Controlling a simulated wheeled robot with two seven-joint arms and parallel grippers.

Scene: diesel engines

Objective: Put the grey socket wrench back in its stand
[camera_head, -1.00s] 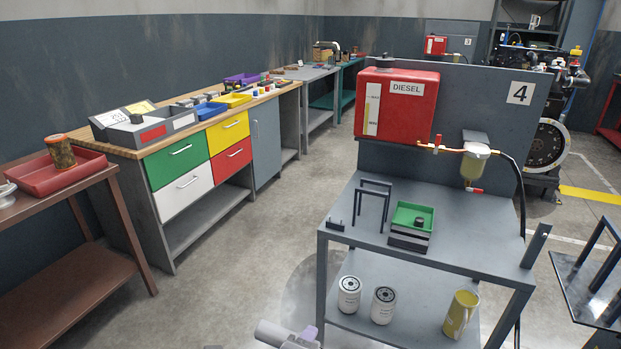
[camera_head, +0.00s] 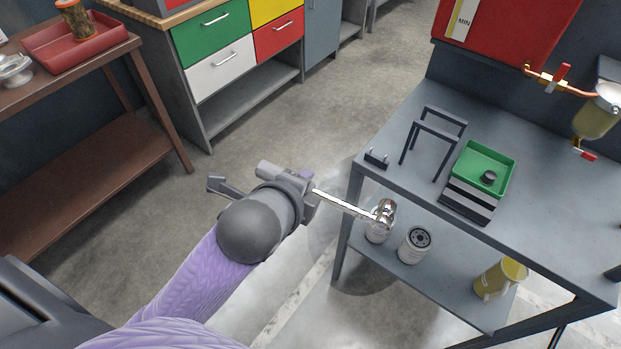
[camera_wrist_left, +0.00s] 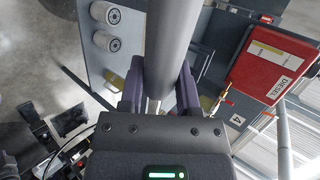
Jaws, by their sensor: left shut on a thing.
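The grey socket wrench (camera_head: 345,204) is a shiny metal bar with a round socket head at its right end. My left gripper (camera_head: 306,187) is shut on its handle. In the left wrist view the thick grey handle (camera_wrist_left: 172,45) runs between the fingers of my left gripper (camera_wrist_left: 160,92). A black double-arch stand (camera_head: 437,128) is on the bench top, empty, right of and above the wrench in the picture.
The grey bench (camera_head: 545,215) also carries a small black bracket (camera_head: 377,158) and a green tray (camera_head: 497,160) on stacked blocks. White filters (camera_head: 415,245) and a yellow jug (camera_head: 500,278) are on its lower shelf. A brown table (camera_head: 110,100) stands left; the floor between is clear.

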